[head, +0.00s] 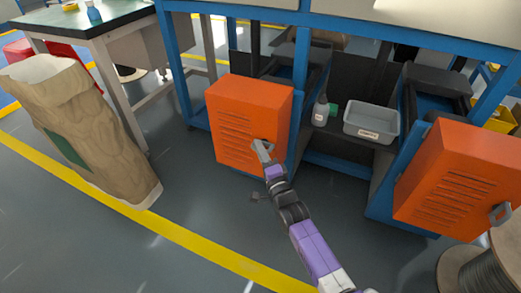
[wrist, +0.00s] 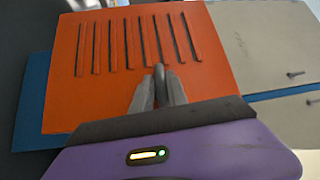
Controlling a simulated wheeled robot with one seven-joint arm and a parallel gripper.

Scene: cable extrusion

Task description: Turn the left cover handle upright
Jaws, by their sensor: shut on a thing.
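The left cover (head: 233,115) is an orange slatted box door on the blue machine frame, and it looks closed. It also fills much of the wrist view (wrist: 85,100). Its grey handle (head: 270,144) is at the cover's right side, largely hidden by my gripper. In the wrist view a dark piece of the handle (wrist: 159,72) shows between the fingertips. My gripper (head: 263,147) is shut on the handle, with its fingers reaching to the cover face. The handle's exact angle is hard to tell.
The right orange cover (head: 455,180) has a grey handle (head: 501,213). Between the covers are a grey bin (head: 372,122) and a bottle (head: 320,110). A large brown sack (head: 85,130) stands left; a cable spool (head: 485,265) is lower right. The floor in front is open.

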